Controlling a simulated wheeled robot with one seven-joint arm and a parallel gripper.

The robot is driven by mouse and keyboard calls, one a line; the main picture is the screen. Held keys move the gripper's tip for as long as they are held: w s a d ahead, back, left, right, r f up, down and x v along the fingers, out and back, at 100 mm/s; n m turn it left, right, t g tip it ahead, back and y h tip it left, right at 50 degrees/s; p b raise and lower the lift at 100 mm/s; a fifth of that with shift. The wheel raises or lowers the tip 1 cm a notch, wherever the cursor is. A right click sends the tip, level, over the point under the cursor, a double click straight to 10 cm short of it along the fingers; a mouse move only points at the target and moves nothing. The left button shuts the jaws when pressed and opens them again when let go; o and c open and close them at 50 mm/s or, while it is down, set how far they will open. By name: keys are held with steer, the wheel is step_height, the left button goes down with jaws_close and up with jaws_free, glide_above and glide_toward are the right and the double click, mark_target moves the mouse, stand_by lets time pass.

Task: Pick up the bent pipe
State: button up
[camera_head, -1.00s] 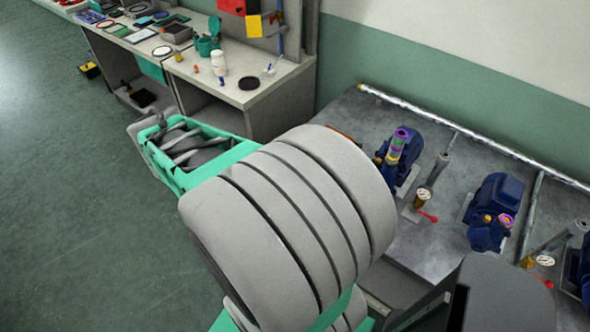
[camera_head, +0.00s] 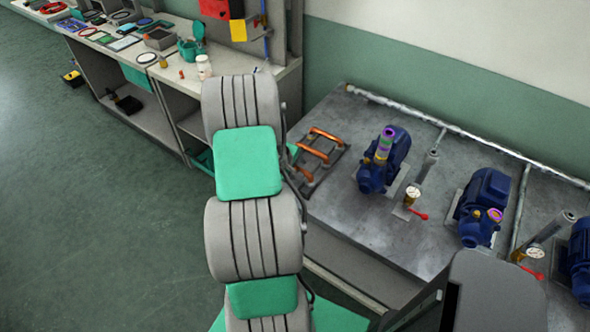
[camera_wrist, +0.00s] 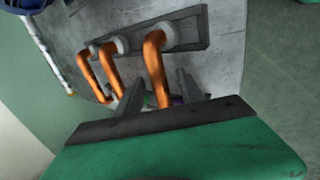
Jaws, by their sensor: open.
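Several orange-copper bent pipes sit in a dark rack (camera_wrist: 190,35) on the grey bench. In the wrist view, the nearest bent pipe (camera_wrist: 155,68) is on the right and two more bent pipes (camera_wrist: 110,72) are to its left. Their upper ends meet pale round collars on the rack. My gripper (camera_wrist: 158,92) is open, and the nearest pipe's lower part appears between its two fingers; I cannot tell whether they touch. In the head view, the bent pipes (camera_head: 328,134) lie at the bench's left end, just right of my arm, and my gripper is hidden.
Blue pumps (camera_head: 384,160) stand on the grey bench (camera_head: 350,215) right of the rack, with gauges and red-handled valves between them. A long silver pipe (camera_head: 455,137) runs along the back. A cluttered workbench (camera_head: 280,72) stands behind my arm.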

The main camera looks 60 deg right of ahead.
steer(key=shift+c, duration=0.4)
jaws_close()
stand_by(0.9)
